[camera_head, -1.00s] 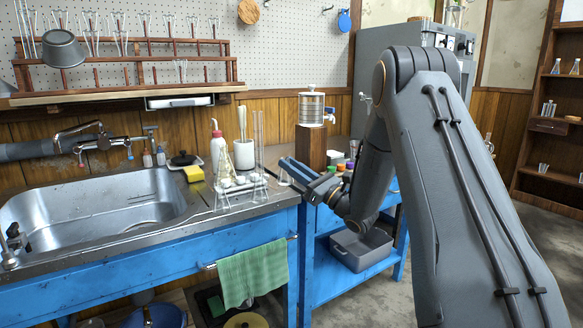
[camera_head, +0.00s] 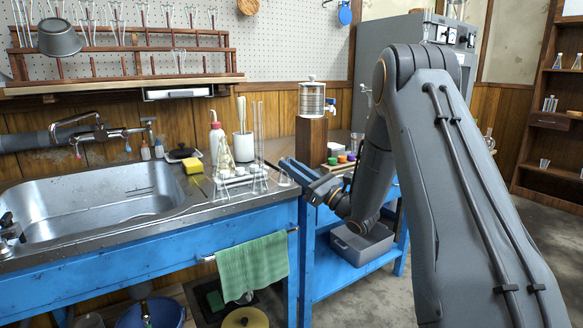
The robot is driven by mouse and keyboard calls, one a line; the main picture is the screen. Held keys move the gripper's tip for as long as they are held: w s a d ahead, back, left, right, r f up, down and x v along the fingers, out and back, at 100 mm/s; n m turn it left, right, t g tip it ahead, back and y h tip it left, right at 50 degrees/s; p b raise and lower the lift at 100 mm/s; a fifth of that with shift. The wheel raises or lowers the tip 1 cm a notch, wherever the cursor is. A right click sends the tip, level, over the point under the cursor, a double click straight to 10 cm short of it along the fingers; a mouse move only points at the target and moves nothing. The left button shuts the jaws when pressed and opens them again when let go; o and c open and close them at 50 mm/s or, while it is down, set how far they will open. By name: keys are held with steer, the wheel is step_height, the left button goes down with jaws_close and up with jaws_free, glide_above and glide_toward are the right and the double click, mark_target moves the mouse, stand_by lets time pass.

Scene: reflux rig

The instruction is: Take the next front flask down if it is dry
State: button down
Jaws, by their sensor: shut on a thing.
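My gripper (camera_head: 303,180) is at the right end of the sink counter, seen side-on. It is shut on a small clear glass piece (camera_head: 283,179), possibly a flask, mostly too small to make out. A clear conical flask (camera_head: 225,160) stands by the white rack (camera_head: 242,182), left of my gripper. A wooden peg rack (camera_head: 130,65) on the wall at upper left bears several clear glass pieces on its pegs. Whether any glass is wet or dry cannot be told at this size.
The steel sink (camera_head: 90,210) lies left, with a yellow sponge (camera_head: 193,167) and wash bottle (camera_head: 216,140) behind. A metal canister (camera_head: 312,98) on a wooden block stands beyond my gripper. A green towel (camera_head: 252,266) hangs in front.

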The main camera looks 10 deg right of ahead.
steer(key=shift+f, duration=0.3)
steer(key=c, duration=1.5)
jaws_free()
steer(key=v, duration=0.8)
